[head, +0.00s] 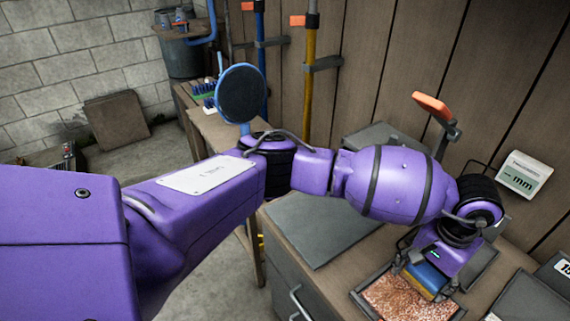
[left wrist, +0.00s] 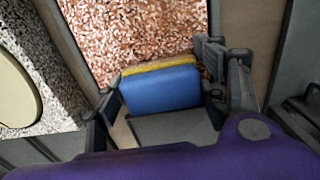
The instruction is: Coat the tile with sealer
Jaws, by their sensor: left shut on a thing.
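The tile (head: 398,301) is a reddish-brown and white speckled slab set in a dark-edged frame on the bench; it also shows in the left wrist view (left wrist: 140,32). My left gripper (head: 424,274) is above the tile's far right part, shut on a blue block with a yellow layer, which looks like an applicator pad (head: 430,279). In the left wrist view the pad (left wrist: 160,88) sits between the two fingers, its yellow edge toward the tile. I cannot tell whether the pad touches the tile. No sealer container can be made out. My right gripper is out of view.
An orange-topped bracket (head: 435,107) stands behind my arm. A flat grey sheet (head: 318,228) lies on the bench left of the tile. Dark trays (head: 530,304) are at lower right.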

